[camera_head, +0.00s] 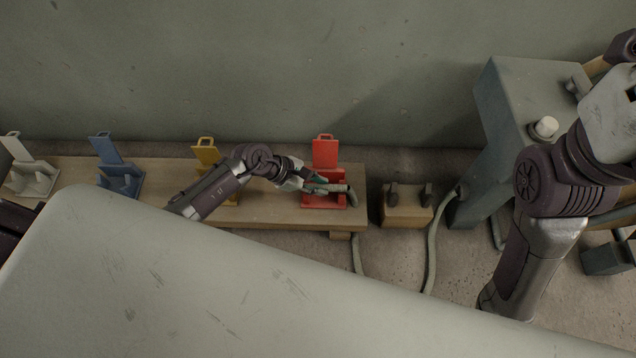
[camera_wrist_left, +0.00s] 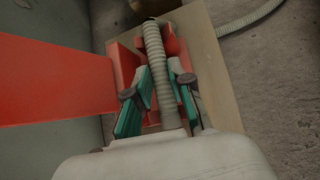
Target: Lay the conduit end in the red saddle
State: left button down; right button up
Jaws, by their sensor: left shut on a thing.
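The red saddle (camera_head: 310,203) sits at the right end of the wooden bench, its tall red flap (camera_head: 325,153) standing open behind it. In the left wrist view, the saddle (camera_wrist_left: 124,62) and the flap (camera_wrist_left: 50,85) show beside the fingers. My left gripper (camera_head: 322,185) is at the saddle, shut on the grey ribbed conduit (camera_wrist_left: 155,65). The conduit lies between the green finger pads and lines up with the space between the saddle's red walls. I cannot tell whether it rests on the saddle's floor. In the head view, the conduit (camera_head: 353,197) bends down over the bench end.
Yellow (camera_head: 206,153), blue (camera_head: 120,180) and white (camera_head: 30,178) saddles stand leftward on the bench (camera_head: 270,208). A wooden block with dark posts (camera_head: 407,212) stands right of it. A grey machine (camera_head: 500,115) stands further right, near my right arm. Conduit loops over the floor between.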

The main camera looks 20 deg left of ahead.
pick_arm(q)
jog(key=c, duration=0.6)
grip_release()
jog(key=shift+c, duration=0.2)
jog(key=shift+r, duration=0.1)
